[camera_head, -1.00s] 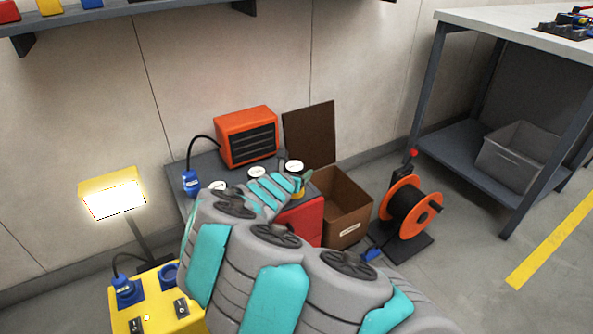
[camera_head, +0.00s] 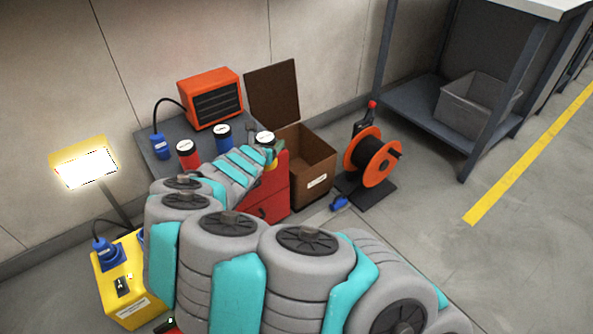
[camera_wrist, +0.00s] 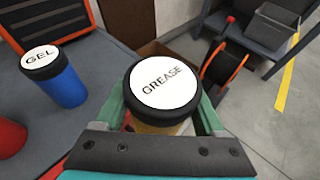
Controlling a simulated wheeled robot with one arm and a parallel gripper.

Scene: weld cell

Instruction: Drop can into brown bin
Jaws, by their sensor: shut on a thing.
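The grease can, with a white lid (camera_wrist: 165,84) and a yellowish body, is upright between the green fingers of my gripper (camera_wrist: 163,112) in the wrist view. My gripper is shut on it. In the head view its white lid (camera_head: 265,137) shows at the end of my arm, near the right end of the bench top. The brown bin (camera_head: 312,165) stands open on the floor just right of the red cabinet, its lid (camera_head: 272,93) raised behind. In the wrist view the bin (camera_wrist: 153,49) is mostly hidden behind the can.
A blue gel can (camera_head: 224,134) and a red can (camera_head: 187,155) stand on the grey bench (camera_head: 150,140) by an orange heater (camera_head: 210,98). An orange cable reel (camera_head: 370,160) stands right of the bin. Clear floor lies further right.

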